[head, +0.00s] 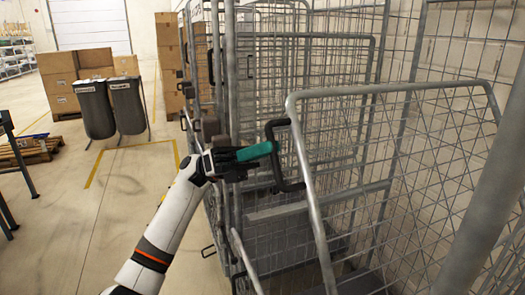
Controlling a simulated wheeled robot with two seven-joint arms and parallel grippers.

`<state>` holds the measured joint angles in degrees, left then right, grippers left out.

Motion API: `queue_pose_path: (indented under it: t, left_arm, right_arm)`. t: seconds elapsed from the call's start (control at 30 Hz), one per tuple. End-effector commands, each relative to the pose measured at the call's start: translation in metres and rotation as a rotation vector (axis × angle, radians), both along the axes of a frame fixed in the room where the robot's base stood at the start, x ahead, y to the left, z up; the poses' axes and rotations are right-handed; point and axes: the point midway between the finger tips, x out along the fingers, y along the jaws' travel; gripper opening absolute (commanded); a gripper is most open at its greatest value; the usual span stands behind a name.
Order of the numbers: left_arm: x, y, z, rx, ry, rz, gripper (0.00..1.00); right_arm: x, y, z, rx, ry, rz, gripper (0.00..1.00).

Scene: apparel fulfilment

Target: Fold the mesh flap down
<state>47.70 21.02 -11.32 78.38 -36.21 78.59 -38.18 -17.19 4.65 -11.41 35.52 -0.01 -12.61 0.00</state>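The mesh flap (400,160) is a grey metal frame with wire mesh, tilted on the near side of a roll cage in the head view. A dark handle (283,157) sticks out from its left edge. My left gripper (268,150), with a teal finger, is at the upper part of this handle. The teal finger overlaps the handle in the picture; I cannot tell whether the fingers are closed around it. My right gripper is out of the picture.
Tall wire roll cages (315,70) stand behind the flap, close to the wall. Cardboard boxes (75,70) and two grey bins (128,103) stand at the back left. A pallet (30,150) lies at far left. The floor (110,200) left of my arm is clear.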

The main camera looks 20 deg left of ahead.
Motion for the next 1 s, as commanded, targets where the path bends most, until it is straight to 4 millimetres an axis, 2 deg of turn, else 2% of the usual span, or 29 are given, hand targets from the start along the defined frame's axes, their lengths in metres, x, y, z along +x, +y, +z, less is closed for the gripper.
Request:
queue_pose_path:
  t: [0.03, 0.1, 0.57, 0.77, 1.0]
  left_arm:
    - [-0.001, 0.000, 0.001, -0.001, -0.003, -0.002, 0.22]
    - [-0.001, 0.000, 0.001, -0.001, -0.003, -0.002, 0.34]
    - [0.000, 0.002, -0.001, -0.001, -0.002, -0.002, 0.34]
    - [0.005, 0.025, -0.016, -0.002, -0.002, 0.000, 0.34]
    - [0.015, 0.072, -0.040, -0.003, -0.005, 0.003, 0.36]
  right_arm:
    - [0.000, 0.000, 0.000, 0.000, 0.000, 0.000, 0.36]
    - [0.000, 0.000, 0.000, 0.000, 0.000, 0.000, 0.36]
    - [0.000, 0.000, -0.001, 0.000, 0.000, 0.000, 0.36]
    - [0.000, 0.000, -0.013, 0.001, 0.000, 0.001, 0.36]
    - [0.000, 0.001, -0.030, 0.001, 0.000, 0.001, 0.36]
